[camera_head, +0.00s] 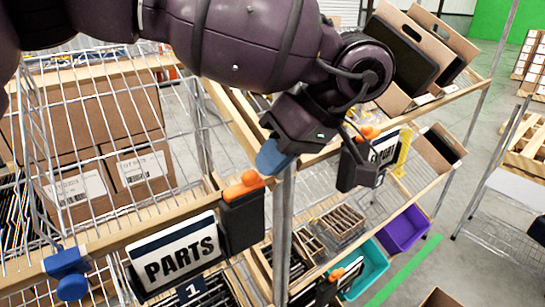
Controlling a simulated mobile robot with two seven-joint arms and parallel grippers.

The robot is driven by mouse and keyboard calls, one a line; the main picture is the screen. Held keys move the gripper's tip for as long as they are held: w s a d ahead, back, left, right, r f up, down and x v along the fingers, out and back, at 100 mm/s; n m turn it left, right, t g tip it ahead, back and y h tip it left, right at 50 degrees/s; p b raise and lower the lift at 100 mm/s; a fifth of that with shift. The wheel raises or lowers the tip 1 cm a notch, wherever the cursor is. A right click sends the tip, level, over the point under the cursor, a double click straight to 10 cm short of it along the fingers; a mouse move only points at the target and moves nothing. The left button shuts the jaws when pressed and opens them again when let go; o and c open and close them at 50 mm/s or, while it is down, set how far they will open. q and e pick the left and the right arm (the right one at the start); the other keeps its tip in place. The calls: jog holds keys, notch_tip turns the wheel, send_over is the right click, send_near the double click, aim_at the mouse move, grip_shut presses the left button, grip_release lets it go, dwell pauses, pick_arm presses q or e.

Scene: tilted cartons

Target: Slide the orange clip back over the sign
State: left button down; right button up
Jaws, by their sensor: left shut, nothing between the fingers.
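The sign (177,250) reads PARTS and hangs on the front rail of the wire rack. An orange clip (243,186) sits on top of a black holder (242,222) at the sign's right end. A second orange clip (370,132) shows beside another sign (384,151) on the rack to the right, partly hidden by a black block. My left gripper (276,150) hangs above and right of the nearer clip, apart from it. It is shut and empty, with a blue piece at its lower end. My right gripper is not in view.
A blue clamp (68,272) sits on the rail left of the sign. Cardboard boxes (83,115) stand behind the wire mesh. A metal post (284,235) rises beside the nearer clip. Teal (365,272) and purple (405,232) bins sit lower right.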

aim_at(248, 175)
pick_arm(q)
jog(key=a, duration=0.1)
jog(key=s+a+p, duration=0.2)
jog(key=shift+s+a+r, duration=0.1)
jog(key=shift+s+r, duration=0.1)
jog(key=shift+r, duration=0.1)
jog(key=shift+s+a+f, duration=0.1)
jog(key=shift+s+a, duration=0.1)
jog(key=shift+a, duration=0.05)
jog(key=shift+f, duration=0.25)
